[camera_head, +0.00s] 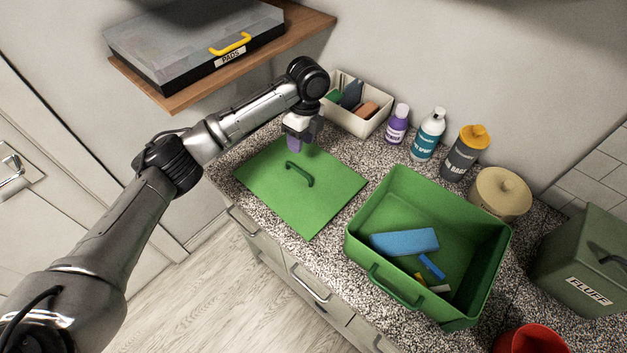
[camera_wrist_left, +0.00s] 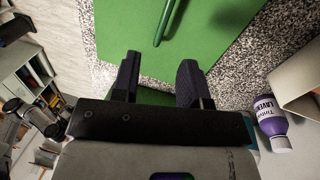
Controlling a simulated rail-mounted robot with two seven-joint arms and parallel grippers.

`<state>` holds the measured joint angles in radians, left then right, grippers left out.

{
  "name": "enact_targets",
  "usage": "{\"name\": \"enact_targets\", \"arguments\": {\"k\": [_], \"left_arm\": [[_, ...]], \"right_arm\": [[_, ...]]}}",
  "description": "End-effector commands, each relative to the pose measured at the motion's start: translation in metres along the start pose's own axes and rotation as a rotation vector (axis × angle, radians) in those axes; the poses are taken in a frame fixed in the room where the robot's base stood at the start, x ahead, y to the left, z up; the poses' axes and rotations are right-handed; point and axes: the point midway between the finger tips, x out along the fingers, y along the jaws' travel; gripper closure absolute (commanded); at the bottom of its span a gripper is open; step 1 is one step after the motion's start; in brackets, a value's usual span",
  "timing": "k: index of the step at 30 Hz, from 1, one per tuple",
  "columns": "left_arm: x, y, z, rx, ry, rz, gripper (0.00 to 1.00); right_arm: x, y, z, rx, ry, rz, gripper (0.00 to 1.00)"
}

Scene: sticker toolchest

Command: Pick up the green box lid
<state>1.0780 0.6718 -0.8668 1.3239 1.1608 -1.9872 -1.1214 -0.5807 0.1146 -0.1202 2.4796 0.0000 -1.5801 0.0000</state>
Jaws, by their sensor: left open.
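The green box lid (camera_head: 269,194) lies flat on the speckled counter, left of the open green box (camera_head: 365,245). A dark green handle (camera_head: 299,174) stands up from the middle of the lid. My left gripper (camera_head: 299,144) is above the lid's far edge, short of the handle, with its fingers pointing down. In the left wrist view the lid (camera_wrist_left: 120,25) spreads beyond the fingers, and the handle (camera_wrist_left: 166,22) shows past the fingertips. The left gripper (camera_wrist_left: 159,72) is open, with nothing between its fingers. My right gripper is out of view.
A white bin (camera_head: 372,125) of coloured blocks stands close behind the left gripper. A purple bottle (camera_head: 396,124), a teal bottle (camera_head: 428,134) and a grey bottle (camera_head: 463,155) line the wall. A shelf (camera_head: 140,88) with a case (camera_head: 190,60) hangs above left.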

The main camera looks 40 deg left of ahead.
Motion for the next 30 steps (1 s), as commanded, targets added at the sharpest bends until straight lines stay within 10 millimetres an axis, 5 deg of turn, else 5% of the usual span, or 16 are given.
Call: {"name": "enact_targets", "arguments": {"k": [7,21,30], "left_arm": [[-0.017,-0.005,0.024,0.09,-0.002,0.018,0.59],[0.051,-0.004,0.024,0.096,-0.002,0.018,0.59],[0.067,-0.003,0.023,0.096,-0.003,0.019,0.59]], "right_arm": [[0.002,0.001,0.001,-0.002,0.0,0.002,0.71],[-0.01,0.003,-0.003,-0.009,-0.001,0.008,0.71],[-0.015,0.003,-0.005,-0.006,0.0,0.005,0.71]]}}
